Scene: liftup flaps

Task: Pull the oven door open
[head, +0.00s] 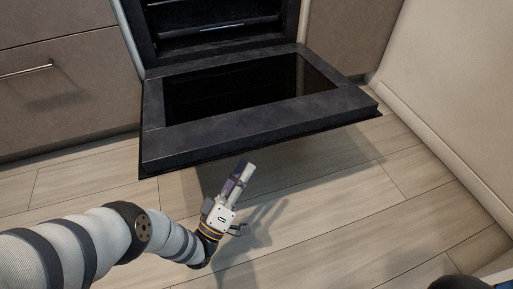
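The oven door (160,150) is dark grey with a black glass panel. It is hinged at the bottom and swung down, lying close to level in front of the oven (150,60), so the cavity shows behind it. My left gripper (243,169) is just in front of the door's front edge, towards me, with its fingers pointing at the door. No handle shows on the door from here. My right gripper is not in view.
Brown cabinet drawers (85,95) with a bar handle (25,71) stand left of the oven. Another cabinet panel (350,35) is on the right, beside a pale wall (460,90) with a baseboard. The wooden floor (330,220) in front is clear.

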